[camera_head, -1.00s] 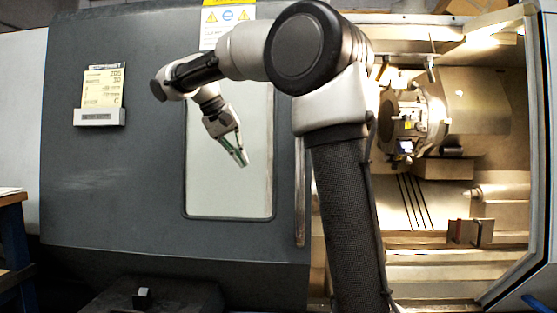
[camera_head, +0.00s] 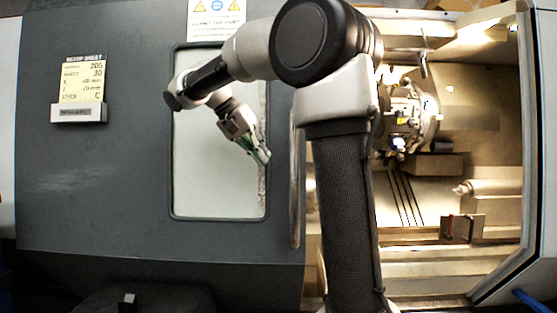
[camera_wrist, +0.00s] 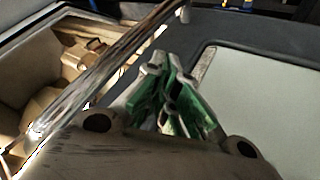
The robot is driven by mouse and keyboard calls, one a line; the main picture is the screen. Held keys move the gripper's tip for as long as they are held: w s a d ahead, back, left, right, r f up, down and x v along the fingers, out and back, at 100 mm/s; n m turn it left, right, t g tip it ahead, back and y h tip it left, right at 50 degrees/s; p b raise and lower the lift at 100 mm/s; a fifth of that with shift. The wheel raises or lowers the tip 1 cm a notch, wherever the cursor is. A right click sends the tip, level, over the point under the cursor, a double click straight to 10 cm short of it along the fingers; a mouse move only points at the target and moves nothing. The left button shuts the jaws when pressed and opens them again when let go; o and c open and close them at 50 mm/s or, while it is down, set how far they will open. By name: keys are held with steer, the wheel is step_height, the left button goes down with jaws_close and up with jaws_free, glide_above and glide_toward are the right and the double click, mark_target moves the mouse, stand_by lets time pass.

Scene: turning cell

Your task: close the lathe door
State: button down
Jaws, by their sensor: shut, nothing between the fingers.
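The lathe door (camera_head: 90,190) is a dark grey panel with a pale window (camera_head: 215,180). It stands open at the left, and the lit machine interior (camera_head: 470,130) shows to the right of it. A long metal handle bar (camera_head: 296,190) runs upright along the door's right edge, partly hidden by my arm. My gripper (camera_head: 262,157) is shut and empty in front of the window, left of the handle. In the wrist view my gripper's green-padded fingers (camera_wrist: 175,95) are together, and the handle (camera_wrist: 95,85) crosses to their left, apart from them.
A setup sheet (camera_head: 82,80) in a holder is fixed on the door's upper left. Inside the machine are a turret or chuck (camera_head: 405,115) and a tailstock-like part (camera_head: 490,195). A dark block (camera_head: 130,300) stands low in front of the door.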

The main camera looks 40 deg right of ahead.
steer(key=s+d, duration=0.1)
steer(key=s+d+f, duration=0.1)
steer(key=s+d, duration=0.1)
steer(key=shift+s+d+f, duration=0.1)
steer(key=shift+d+f, duration=0.05)
steer(key=shift+d, duration=0.15)
stand_by(0.3)
